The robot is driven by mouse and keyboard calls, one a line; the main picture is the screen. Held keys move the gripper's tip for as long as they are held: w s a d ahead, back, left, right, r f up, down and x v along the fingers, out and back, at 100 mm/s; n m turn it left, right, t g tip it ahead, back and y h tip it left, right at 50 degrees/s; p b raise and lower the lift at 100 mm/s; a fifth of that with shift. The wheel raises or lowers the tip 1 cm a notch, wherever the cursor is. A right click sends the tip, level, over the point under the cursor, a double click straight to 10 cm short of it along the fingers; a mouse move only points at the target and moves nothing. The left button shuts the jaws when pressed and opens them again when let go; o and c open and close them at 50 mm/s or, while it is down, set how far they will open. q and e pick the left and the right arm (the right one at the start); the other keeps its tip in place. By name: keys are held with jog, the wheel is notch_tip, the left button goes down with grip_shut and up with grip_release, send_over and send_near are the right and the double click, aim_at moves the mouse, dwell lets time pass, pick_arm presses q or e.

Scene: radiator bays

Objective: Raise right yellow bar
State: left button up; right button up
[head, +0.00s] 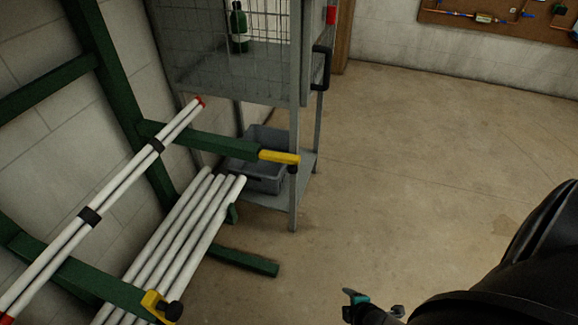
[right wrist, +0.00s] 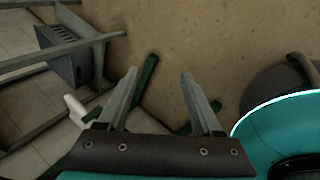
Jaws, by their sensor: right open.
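The right yellow bar (head: 279,157) lies about level at the end of a green rack arm (head: 205,141), with a dark knob under its outer tip. A second yellow piece (head: 153,301) with a black knob is on the lower left green arm (head: 105,286). My right gripper (head: 374,304) is low at the bottom of the head view, right of and nearer than the rack, well apart from both yellow pieces. In the right wrist view its two fingers (right wrist: 159,82) are spread with nothing between them. I cannot make out the yellow bar there. My left gripper is not in view.
White pipes (head: 85,223) strapped together rest across the green arms, with several more pipes (head: 190,228) below. A wire-mesh cage (head: 222,72) stands behind, with a grey bin (head: 264,178) on its lower shelf. The floor (head: 400,180) to the right is clear.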

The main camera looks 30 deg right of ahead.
jog(key=w+d+r+n+t+b, duration=0.2)
jog(key=w+d+n+b, duration=0.2)
jog(key=w, duration=0.3)
jog(key=n+t+y+b, duration=0.1)
jog(key=n+t+b, duration=1.05)
jog(key=n, duration=0.75)
send_near(291, 168)
jog(key=shift+g, duration=0.65)
jog(key=w, duration=0.3)
jog(key=w+d+b, duration=0.1)
jog(key=w, duration=0.3)
jog(key=w+b, duration=0.1)
jog(key=w, duration=0.3)
jog(key=shift+d+f, duration=0.1)
jog(key=shift+d, duration=0.1)
pick_arm(q)
jog(key=w+d+r+t+h, duration=0.1)
jog(key=w+d+r+t, duration=0.1)
jog(key=w+r, duration=0.3)
jog(key=w+d+r+t+h, duration=0.1)
jog(key=w+d+r+t, duration=0.2)
jog(key=w+r, duration=0.3)
jog(key=shift+w+d+r+t+b, duration=0.15)
jog(key=shift+w+d+t+b, duration=0.1)
jog(key=shift+w+t+b, duration=0.25)
pick_arm(e)
jog(key=shift+w, duration=1.1)
pick_arm(q)
jog(key=shift+w, duration=0.1)
